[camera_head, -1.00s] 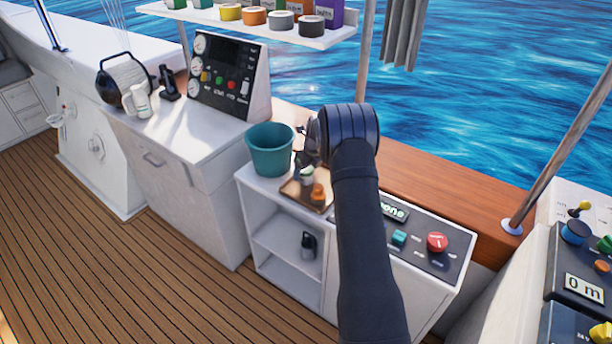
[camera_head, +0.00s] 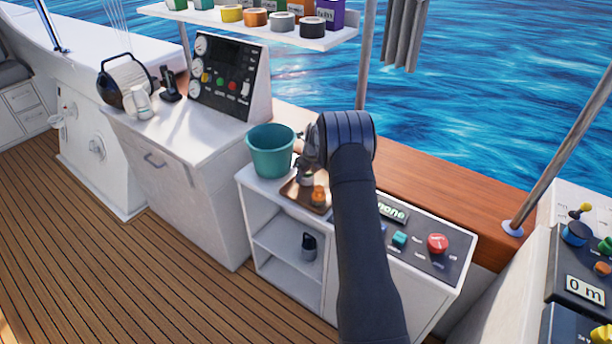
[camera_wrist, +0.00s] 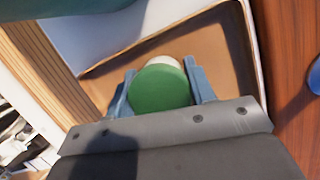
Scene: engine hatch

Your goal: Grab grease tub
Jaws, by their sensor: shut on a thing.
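The tub with a green lid and white body, which I take for the grease tub, is between my gripper's fingers (camera_wrist: 160,78) in the wrist view. Its green lid (camera_wrist: 160,90) faces the camera. One blue-grey finger is on each side of it. In the head view my gripper (camera_head: 307,171) is over the small tan tray (camera_head: 291,194), and the white lower part of the tub (camera_head: 306,181) shows beneath it. The lid is hidden there. An orange container (camera_head: 319,196) stands just in front. I cannot tell whether the tub still touches the tray.
A teal bucket (camera_head: 270,155) stands close to the left of the tray. A control panel with a red button (camera_head: 437,242) lies to the right. A dark bottle (camera_head: 309,246) is on the shelf below. A rack of coloured tins (camera_head: 270,26) hangs above.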

